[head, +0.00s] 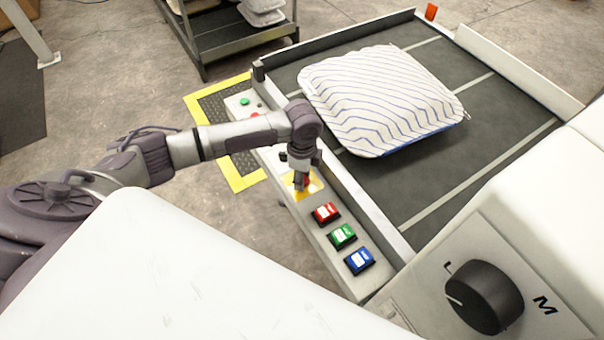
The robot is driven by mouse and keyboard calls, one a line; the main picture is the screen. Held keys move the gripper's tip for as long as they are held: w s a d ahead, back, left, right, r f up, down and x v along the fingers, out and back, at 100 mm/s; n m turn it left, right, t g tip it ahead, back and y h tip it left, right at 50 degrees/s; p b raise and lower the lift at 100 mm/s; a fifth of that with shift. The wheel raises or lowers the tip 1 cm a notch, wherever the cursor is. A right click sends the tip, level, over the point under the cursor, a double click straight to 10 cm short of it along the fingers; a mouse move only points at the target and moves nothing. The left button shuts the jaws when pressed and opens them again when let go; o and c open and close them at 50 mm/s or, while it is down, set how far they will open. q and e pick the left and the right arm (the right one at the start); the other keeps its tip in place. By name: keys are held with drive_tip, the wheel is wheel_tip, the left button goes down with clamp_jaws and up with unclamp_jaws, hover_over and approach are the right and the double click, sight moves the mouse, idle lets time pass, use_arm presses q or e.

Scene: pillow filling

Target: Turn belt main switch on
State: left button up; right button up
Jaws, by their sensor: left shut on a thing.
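The belt main switch, a red part on a yellow plate (314,187), sits on the pale control strip along the near side of the conveyor. My left gripper (301,184) points down over it and is shut on the red part. The gripper's fingers hide most of the switch, so I cannot tell which way it is turned. My right gripper is not in view.
Red (325,214), green (342,236) and blue (359,260) rocker switches line the strip nearer me. A striped pillow (380,95) lies on the dark belt (462,165). A black knob (484,297) is at bottom right. A dark cart (222,45) stands behind.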

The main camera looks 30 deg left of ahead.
use_arm(q)
drive_tip(key=m+p, duration=0.2)
drive_tip(key=m, duration=0.1)
drive_tip(key=shift+r, duration=0.2)
drive_tip(key=m+p, duration=0.1)
drive_tip(key=m, duration=0.3)
drive_tip(key=shift+m+p, duration=0.3)
drive_tip(key=shift+p, duration=0.1)
drive_tip(key=m, duration=0.4)
drive_tip(key=shift+f+p, duration=0.1)
drive_tip(key=shift+p, duration=0.2)
drive_tip(key=shift+m, duration=2.8)
drive_tip(key=o, duration=1.2)
drive_tip(key=shift+c, duration=0.2)
